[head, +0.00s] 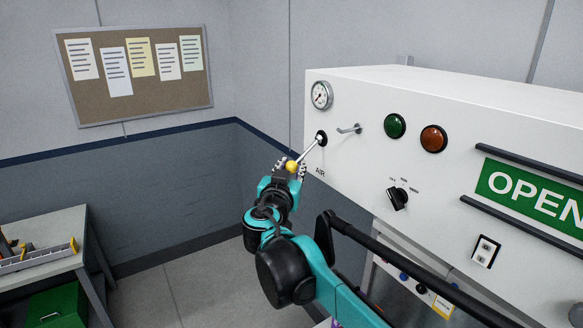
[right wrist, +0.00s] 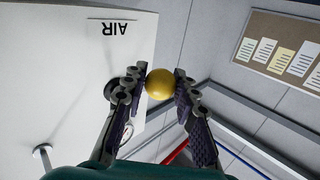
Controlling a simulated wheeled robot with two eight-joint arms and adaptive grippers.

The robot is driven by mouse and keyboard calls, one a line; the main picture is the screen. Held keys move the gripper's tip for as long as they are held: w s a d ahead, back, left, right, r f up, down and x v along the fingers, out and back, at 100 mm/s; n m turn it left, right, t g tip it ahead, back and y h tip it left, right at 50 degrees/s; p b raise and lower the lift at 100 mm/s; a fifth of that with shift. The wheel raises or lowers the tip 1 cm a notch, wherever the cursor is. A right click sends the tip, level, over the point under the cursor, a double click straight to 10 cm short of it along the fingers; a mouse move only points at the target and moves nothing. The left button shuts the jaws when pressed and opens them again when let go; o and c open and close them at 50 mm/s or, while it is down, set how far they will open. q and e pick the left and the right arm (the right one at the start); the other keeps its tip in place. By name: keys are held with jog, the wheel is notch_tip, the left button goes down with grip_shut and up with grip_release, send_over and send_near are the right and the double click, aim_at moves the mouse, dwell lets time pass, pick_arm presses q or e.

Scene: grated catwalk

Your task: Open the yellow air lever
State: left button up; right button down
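The air lever is a pale metal rod (head: 309,150) with a yellow ball knob (head: 291,166), coming out of a black round mount (head: 321,138) on the white panel. The rod slants down and left, above the AIR label (head: 320,173). My right gripper (head: 290,171) is at the knob. In the right wrist view, the yellow knob (right wrist: 160,84) sits between the spread fingertips of the right gripper (right wrist: 161,82). The fingers look open, one on each side, very close to the knob; I cannot tell whether they touch it. My left gripper is not in view.
The white panel (head: 350,92) also carries a gauge (head: 321,95), a small metal lever (head: 349,129), green (head: 395,126) and red (head: 433,138) buttons, a black selector (head: 397,199) and black rails. A bench (head: 45,232) stands at far left. Floor left of my arm is clear.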

jog(key=shift+r, duration=0.15)
jog(key=r+p, duration=0.1)
jog(key=r+m+g+p, duration=0.1)
jog(key=a+r+m+g+p, duration=0.1)
jog(key=shift+s+a+y+p, duration=0.1)
jog(key=shift+s+y+p, duration=0.25)
jog(key=shift+y+p, duration=0.05)
jog(key=shift+a+r+p, duration=0.15)
jog(key=shift+r+p, duration=0.3)
jog(key=shift+r, duration=0.25)
jog(key=r, duration=0.1)
jog(key=r+p, duration=0.1)
jog(key=r, duration=0.1)
jog(key=r+p, duration=0.1)
jog(key=shift+w+d+r, duration=0.15)
jog(key=shift+d+r, duration=0.05)
jog(key=shift+d, duration=0.1)
jog(key=c, duration=1.2)
grip_release()
jog(key=shift+s+a, duration=0.1)
jog(key=shift+s, duration=0.1)
jog(key=v, duration=1.2)
